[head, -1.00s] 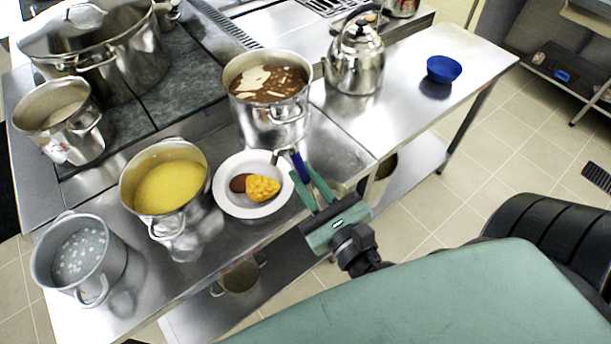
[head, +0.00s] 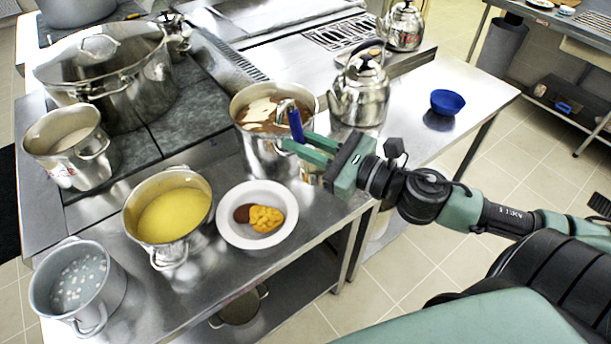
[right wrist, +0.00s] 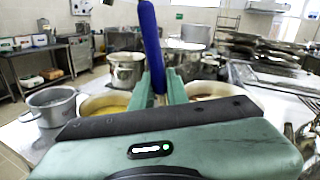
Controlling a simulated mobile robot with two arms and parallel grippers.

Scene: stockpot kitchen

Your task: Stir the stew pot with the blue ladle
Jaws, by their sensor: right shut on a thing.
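The pot of brown stew (head: 262,150) stands near the back of the steel counter, with pale chunks on its surface. My right gripper (head: 298,146) is at the pot's front right side, shut on the blue ladle (head: 296,125). In the right wrist view the blue handle (right wrist: 151,45) rises from between the fingers (right wrist: 161,90). The ladle's bowl is hidden. My left gripper is not in view.
A white plate (head: 229,232) with orange and brown food lies in front of the pot. A yellow soup pot (head: 140,226) and a grey pot (head: 112,290) stand to the left. A kettle (head: 358,103) and a blue bowl (head: 447,101) stand to the right.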

